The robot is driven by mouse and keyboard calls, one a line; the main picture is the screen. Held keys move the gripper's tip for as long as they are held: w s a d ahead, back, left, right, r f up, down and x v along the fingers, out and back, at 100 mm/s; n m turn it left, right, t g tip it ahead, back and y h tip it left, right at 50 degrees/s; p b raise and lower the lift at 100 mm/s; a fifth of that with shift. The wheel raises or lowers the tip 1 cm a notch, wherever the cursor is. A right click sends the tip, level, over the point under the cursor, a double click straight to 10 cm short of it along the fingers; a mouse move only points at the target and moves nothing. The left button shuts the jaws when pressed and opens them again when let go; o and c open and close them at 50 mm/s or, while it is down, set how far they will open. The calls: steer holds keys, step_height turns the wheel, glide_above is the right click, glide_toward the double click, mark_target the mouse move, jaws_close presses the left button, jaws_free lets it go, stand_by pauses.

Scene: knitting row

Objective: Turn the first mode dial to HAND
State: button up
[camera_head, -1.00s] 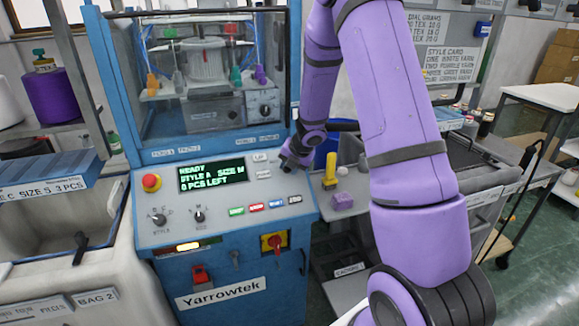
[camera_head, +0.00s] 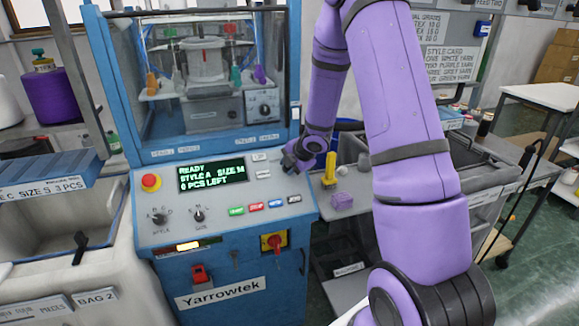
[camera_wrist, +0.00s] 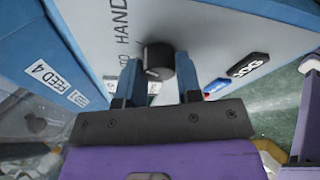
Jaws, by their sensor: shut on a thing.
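A black mode dial (camera_wrist: 158,55) sits on the light panel in the wrist view, beside lettering that reads "TO HAND", cut off at the frame's edge. A small pale mark shows low on the knob; I cannot tell which word it points to. My gripper (camera_wrist: 159,82) is shut on the dial, a blue-grey finger on each side. In the head view my gripper (camera_head: 288,162) is at the upper right edge of the machine's control panel (camera_head: 220,222) and hides the dial.
The panel screen (camera_head: 212,176) reads READY, STYLE A. A red stop button (camera_head: 150,182), style and size dials (camera_head: 180,216) and a row of push buttons (camera_head: 265,205) are on the panel. A black button (camera_wrist: 248,66) is right of the dial. A yellow-handled tool (camera_head: 330,168) stands at right.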

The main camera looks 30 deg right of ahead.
stand_by(0.3)
steer(key=o, duration=0.9)
steer(key=shift+o, duration=0.2)
steer(key=v, duration=1)
steer(key=shift+s+r, duration=0.3)
steer(key=shift+r, duration=0.1)
